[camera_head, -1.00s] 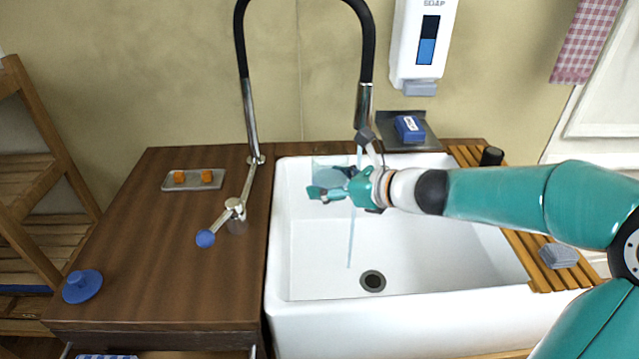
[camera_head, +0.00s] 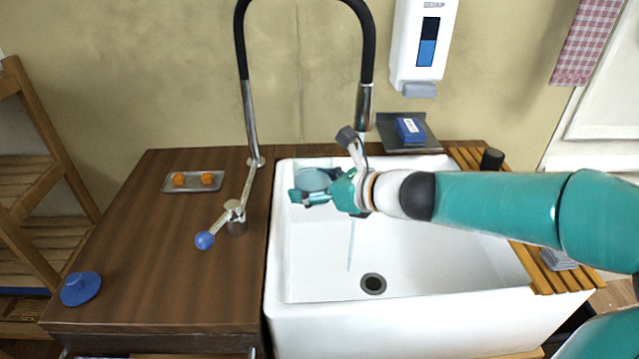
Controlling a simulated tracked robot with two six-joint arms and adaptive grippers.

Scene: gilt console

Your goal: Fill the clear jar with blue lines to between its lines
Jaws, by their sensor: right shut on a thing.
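The clear jar (camera_head: 316,178) is over the back left of the white sink (camera_head: 420,265), mostly hidden behind my right gripper (camera_head: 312,196). A bluish round patch shows in it, but I cannot make out its lines or the water level. My right gripper is shut on the jar and holds it left of the tap spout (camera_head: 363,108). A thin stream of water (camera_head: 350,245) shows below the gripper, falling toward the sink floor. The tap lever with a blue knob (camera_head: 204,240) points toward the front left. My left gripper is not in view.
A blue lid (camera_head: 81,288) lies on the wooden counter (camera_head: 160,260) at front left. A small tray (camera_head: 170,186) holds two orange things. A blue box (camera_head: 410,129) stands behind the sink. A slatted rack (camera_head: 528,260) spans the sink's right side.

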